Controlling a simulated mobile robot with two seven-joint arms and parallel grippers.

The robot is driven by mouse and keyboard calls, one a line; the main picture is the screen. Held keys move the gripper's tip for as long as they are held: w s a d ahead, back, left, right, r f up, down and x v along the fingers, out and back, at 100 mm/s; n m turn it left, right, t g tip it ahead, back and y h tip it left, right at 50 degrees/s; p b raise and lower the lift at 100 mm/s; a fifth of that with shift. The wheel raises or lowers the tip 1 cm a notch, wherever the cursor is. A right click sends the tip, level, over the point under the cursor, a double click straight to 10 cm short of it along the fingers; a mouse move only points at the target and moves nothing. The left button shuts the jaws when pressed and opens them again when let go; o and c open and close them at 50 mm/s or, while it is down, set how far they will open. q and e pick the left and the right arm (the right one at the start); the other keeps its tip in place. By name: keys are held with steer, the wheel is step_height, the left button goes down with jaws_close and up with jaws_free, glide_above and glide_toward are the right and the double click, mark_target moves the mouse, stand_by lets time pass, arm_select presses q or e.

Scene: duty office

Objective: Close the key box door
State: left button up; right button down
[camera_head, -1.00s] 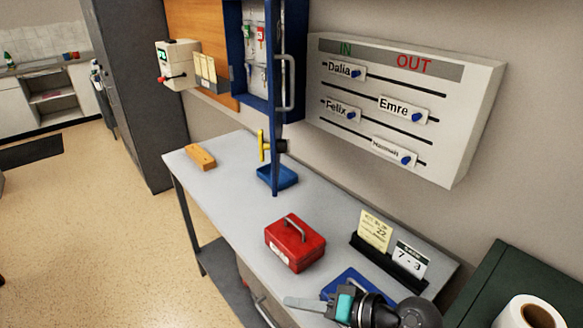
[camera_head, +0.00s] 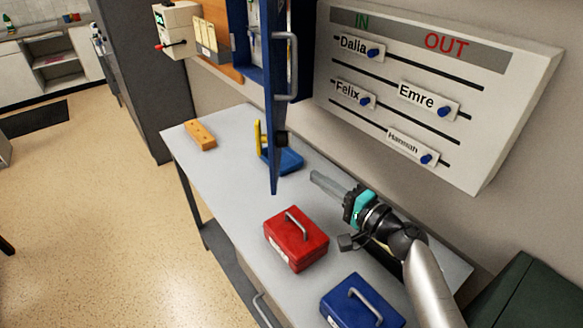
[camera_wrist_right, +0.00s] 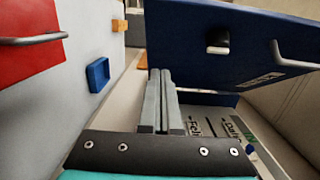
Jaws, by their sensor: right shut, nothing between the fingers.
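The blue key box (camera_head: 240,45) hangs on the wall, with keys partly visible inside. Its blue door (camera_head: 277,150) stands open, swung out and seen almost edge-on, with a grey handle (camera_head: 293,70). My right gripper (camera_head: 315,178) is shut and empty, over the desk to the right of the door's lower end. In the right wrist view the shut fingers (camera_wrist_right: 160,75) point toward the door panel (camera_wrist_right: 190,30), with a gap I cannot judge. My left gripper is out of view.
A red cash box (camera_head: 296,245) and a blue cash box (camera_head: 340,305) stand on the grey desk (camera_head: 225,185). A blue tray (camera_head: 290,161) and an orange block (camera_head: 201,135) lie farther back. An IN/OUT board (camera_head: 480,130) is on the wall to the right.

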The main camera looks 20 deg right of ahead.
mark_target(279, 164)
steer(key=w+a+p, duration=0.1)
steer(key=w+a, duration=0.3)
steer(key=shift+w+a+r+p, duration=0.1)
steer(key=shift+w+a+p, duration=0.1)
steer(key=shift+p, duration=0.15)
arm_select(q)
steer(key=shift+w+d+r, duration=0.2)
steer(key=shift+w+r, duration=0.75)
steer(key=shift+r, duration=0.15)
arm_select(e)
steer(key=shift+w+a, duration=0.1)
steer(key=shift+a, duration=0.35)
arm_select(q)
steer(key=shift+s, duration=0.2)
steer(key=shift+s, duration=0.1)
arm_select(e)
steer(key=shift+a, duration=0.1)
